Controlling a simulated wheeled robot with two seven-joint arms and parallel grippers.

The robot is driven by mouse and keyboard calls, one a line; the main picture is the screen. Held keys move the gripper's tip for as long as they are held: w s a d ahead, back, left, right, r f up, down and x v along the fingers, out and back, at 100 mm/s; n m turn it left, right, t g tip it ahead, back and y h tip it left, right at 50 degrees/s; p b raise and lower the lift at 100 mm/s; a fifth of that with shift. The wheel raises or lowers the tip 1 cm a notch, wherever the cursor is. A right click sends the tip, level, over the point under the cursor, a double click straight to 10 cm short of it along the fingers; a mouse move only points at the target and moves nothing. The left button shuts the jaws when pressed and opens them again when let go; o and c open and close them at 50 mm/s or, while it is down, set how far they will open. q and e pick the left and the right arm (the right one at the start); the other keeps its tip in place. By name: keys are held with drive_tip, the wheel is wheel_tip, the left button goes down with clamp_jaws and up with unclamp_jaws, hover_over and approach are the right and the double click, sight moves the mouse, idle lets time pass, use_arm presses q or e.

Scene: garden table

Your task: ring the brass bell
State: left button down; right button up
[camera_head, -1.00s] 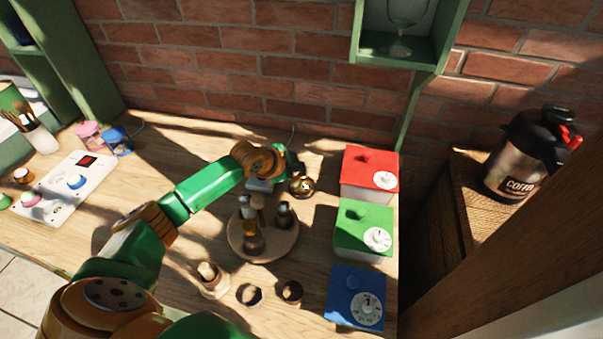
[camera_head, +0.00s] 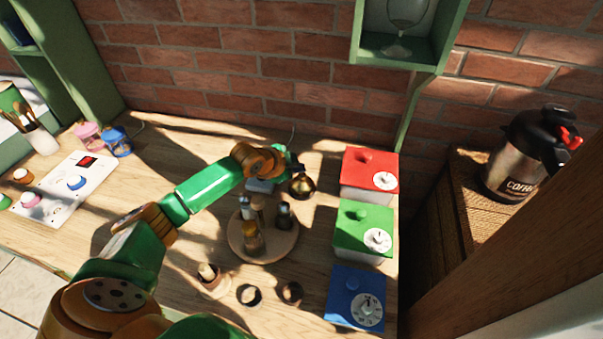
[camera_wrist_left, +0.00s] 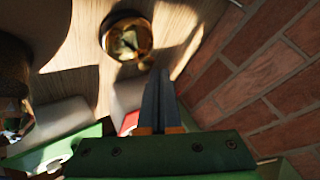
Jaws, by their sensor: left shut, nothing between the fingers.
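The brass bell (camera_head: 302,187) is a small, dark gold, rounded thing on the table, left of the red box. It also shows in the left wrist view (camera_wrist_left: 127,38) as a round, shiny shape near the top. My left gripper (camera_head: 296,168) reaches across the table and is beside the bell, at its upper left in the head view. In the wrist view its fingers (camera_wrist_left: 160,80) are together and empty, just below and right of the bell. I cannot tell whether they touch it. My right gripper is not in view.
A round wooden tray (camera_head: 240,249) with several small bottles stands in front of the bell. Red (camera_head: 358,168), green (camera_head: 350,216) and blue (camera_head: 345,285) boxes with dials line the right side. The brick wall (camera_head: 230,60) is close behind. Small cups stand near the front.

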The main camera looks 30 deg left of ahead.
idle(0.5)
use_arm(q)
drive_tip(key=shift+f, duration=0.55)
drive_tip(key=shift+r+p, duration=0.55)
drive_tip(key=shift+r, duration=0.05)
wheel_tip(320, 180, up, 6)
drive_tip(key=p, duration=0.6)
